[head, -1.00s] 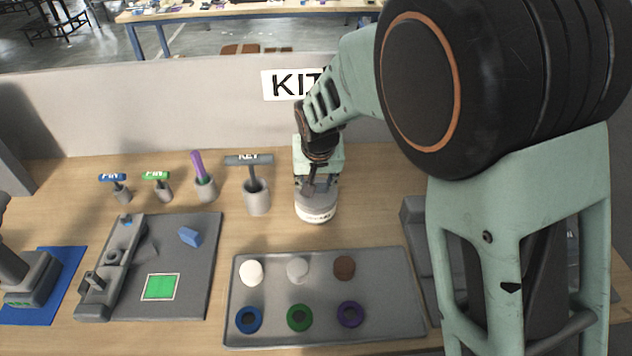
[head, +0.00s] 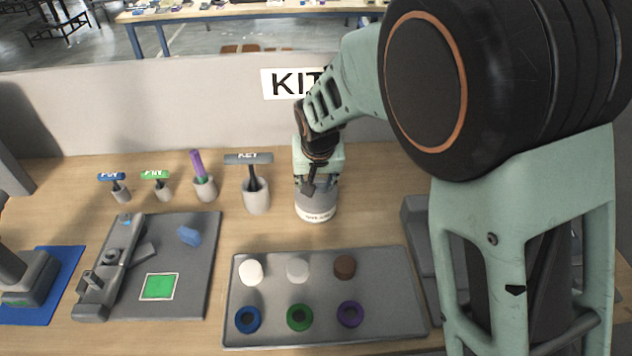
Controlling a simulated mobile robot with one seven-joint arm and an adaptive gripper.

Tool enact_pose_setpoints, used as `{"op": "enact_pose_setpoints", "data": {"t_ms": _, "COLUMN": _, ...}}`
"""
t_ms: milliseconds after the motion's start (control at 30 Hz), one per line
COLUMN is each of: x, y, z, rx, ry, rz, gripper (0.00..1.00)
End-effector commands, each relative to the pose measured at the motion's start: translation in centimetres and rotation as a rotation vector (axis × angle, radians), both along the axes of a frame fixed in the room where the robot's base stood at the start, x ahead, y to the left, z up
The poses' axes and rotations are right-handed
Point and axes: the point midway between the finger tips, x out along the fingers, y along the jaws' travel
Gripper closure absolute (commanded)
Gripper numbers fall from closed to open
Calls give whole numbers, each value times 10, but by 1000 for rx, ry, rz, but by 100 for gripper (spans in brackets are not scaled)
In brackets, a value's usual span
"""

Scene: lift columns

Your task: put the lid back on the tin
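The tin appears to be the pale grey-and-white cylinder (head: 316,211) standing upright on the wooden bench, with small dark lettering low on its side. My gripper (head: 311,188) points down over it at the back middle of the bench. The gripper and wrist cover the tin's top, so I cannot tell whether the lid is in the fingers, on the tin or elsewhere. The finger opening is too small and hidden to read, and so is any contact with the tin.
A grey tray (head: 388,318) with several discs and rings lies in front of the tin. A mallet-shaped tool (head: 249,160) stands in a grey cup to its left. A grey fixture board (head: 200,285) is farther left. A pale panel (head: 180,105) stands behind.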

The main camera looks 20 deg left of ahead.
Motion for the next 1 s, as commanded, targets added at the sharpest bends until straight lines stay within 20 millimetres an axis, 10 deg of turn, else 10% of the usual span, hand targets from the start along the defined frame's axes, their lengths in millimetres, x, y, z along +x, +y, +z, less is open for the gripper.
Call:
{"op": "enact_pose_setpoints", "data": {"t_ms": 933, "x": 0, "y": 0, "z": 0, "rx": 0, "ry": -1, "rz": 0, "gripper": 84}}
{"op": "enact_pose_setpoints", "data": {"t_ms": 967, "x": 0, "y": 0, "z": 0, "rx": 0, "ry": -1, "rz": 0, "gripper": 59}}
{"op": "enact_pose_setpoints", "data": {"t_ms": 1000, "x": 0, "y": 0, "z": 0, "rx": 0, "ry": -1, "rz": 0, "gripper": 55}}
